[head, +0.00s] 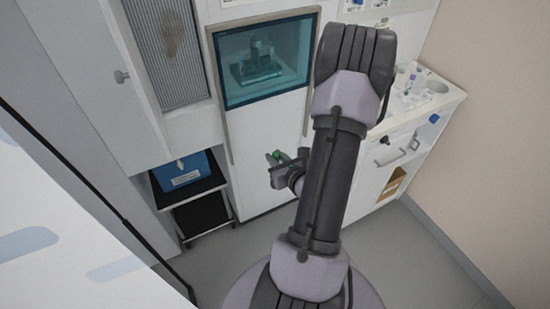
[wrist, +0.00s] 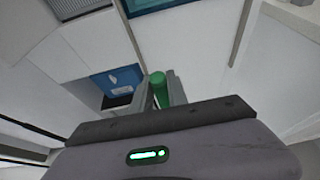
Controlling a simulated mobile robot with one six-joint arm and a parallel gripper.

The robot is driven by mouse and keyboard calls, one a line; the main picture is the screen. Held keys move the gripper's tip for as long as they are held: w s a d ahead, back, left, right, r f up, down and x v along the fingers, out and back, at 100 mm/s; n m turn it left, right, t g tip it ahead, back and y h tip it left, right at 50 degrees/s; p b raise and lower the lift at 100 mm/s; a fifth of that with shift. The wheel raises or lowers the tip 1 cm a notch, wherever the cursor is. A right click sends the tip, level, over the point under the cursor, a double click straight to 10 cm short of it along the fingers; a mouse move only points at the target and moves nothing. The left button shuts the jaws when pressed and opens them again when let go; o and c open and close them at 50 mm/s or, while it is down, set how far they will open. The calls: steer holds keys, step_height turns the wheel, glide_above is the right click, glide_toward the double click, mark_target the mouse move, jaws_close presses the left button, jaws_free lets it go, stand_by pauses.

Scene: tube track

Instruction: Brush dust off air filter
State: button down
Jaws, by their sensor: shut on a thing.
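The air filter (head: 166,50) is a grey mesh panel set in the cabinet at the upper left of the head view, with a brownish dust patch (head: 173,35) on it. Its lower edge also shows at the top left of the wrist view (wrist: 78,6). My gripper (head: 276,164) is in front of the white cabinet, to the right of and below the filter, apart from it. In the wrist view my gripper (wrist: 160,92) is shut on a green handle (wrist: 159,86). I see no bristles, so I cannot tell whether it is the brush.
A teal-glass window (head: 265,60) sits right of the filter. A blue box (head: 184,172) rests on a black shelf cart at lower left. A white counter (head: 440,92) with small items stands at right. Grey floor (head: 420,265) is clear at lower right.

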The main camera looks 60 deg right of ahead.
steer(key=w+d+r+n+t+h+b, duration=0.1)
steer(key=w+r+n+t, duration=0.15)
steer(key=w+r, duration=0.5)
steer(key=w+d+r+n+t+b, duration=0.1)
steer(key=w+r+t+b, duration=0.2)
steer(key=r, duration=0.7)
steer(key=w+a+r+n+t+y, duration=0.1)
steer(key=w+a+r+t, duration=0.15)
steer(key=r, duration=0.55)
steer(key=w+a+r+n+t+y+b, duration=0.1)
steer(key=w+a+r+n+t, duration=0.2)
steer(key=r, duration=0.4)
steer(key=w+a+r+t+y, duration=0.1)
steer(key=w+a+r, duration=0.25)
steer(key=r, duration=0.45)
steer(key=shift+w+d+f+p, duration=0.1)
steer(key=shift+w+d+p, duration=0.35)
steer(key=shift+w, duration=0.5)
steer(key=shift+w+d+p, duration=0.2)
steer(key=shift+w+d, duration=0.4)
steer(key=shift+w, duration=0.35)
steer(key=shift+w+d, duration=0.25)
steer(key=shift+w, duration=0.1)
steer(key=s+d, duration=0.1)
steer(key=s+d+f+b, duration=0.1)
steer(key=d, duration=0.1)
steer(key=shift+f, duration=0.2)
steer(key=shift+w, duration=0.1)
